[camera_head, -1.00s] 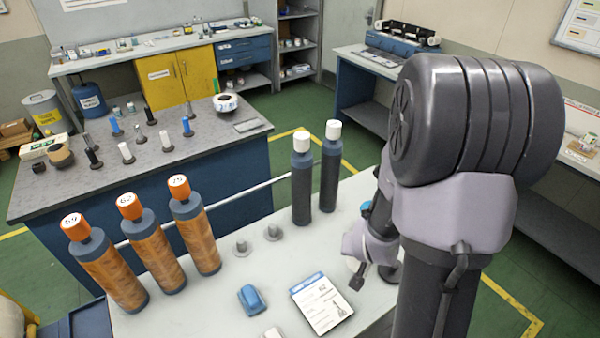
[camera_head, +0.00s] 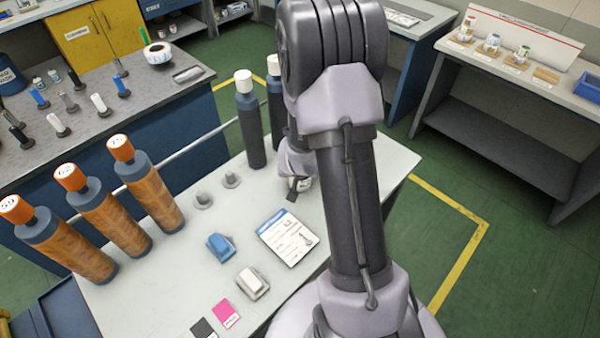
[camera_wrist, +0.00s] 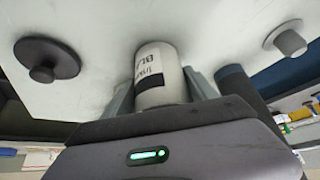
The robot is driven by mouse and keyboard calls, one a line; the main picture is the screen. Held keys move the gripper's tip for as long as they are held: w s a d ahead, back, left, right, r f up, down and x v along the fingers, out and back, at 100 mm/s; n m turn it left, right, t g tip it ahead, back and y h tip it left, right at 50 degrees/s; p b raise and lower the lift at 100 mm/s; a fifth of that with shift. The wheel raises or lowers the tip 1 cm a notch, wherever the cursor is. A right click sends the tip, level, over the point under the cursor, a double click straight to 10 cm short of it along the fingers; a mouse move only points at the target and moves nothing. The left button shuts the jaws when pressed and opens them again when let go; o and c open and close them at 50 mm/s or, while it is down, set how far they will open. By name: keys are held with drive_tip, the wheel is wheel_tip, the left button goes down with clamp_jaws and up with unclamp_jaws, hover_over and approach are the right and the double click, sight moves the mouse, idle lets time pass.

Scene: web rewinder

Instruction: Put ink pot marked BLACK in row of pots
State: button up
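The ink pot (camera_wrist: 160,72) is white with a partly cut-off black label that begins "BL" in the wrist view. My gripper (camera_wrist: 162,88) has a finger against each side of it and looks shut on it. In the head view the pot (camera_head: 301,184) shows at the right part of the pale table, partly hidden by my arm; I cannot tell whether it touches the table. The row of pots (camera_head: 492,43) stands on a bench at the upper right, with several labelled places and a bare brown place (camera_head: 546,75) at its right end.
A blue bin (camera_head: 588,86) is right of the row. Green floor (camera_head: 450,190) lies between.

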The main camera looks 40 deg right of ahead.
drive_tip(key=shift+o, duration=1.3)
drive_tip(key=shift+r+p, duration=0.35)
drive_tip(key=shift+r, duration=0.05)
drive_tip(key=s+a+r+n+t+y+p, duration=0.1)
drive_tip(key=s+a+r+p, duration=0.15)
drive_tip(key=a+r, duration=0.65)
drive_tip(key=s+a+r+t+y+p, duration=0.1)
drive_tip(key=a+r+y+p, duration=0.2)
drive_tip(key=r, duration=0.9)
drive_tip(key=s+a+r+n+g+y, duration=0.1)
drive_tip(key=s+a+r+n, duration=0.1)
drive_tip(key=s+a+r, duration=0.9)
drive_tip(key=s+a, duration=0.2)
drive_tip(key=s, duration=0.2)
drive_tip(key=shift+s+a+r+y, duration=0.25)
drive_tip(key=shift+s+r+y, duration=0.05)
drive_tip(key=shift+s+r, duration=0.1)
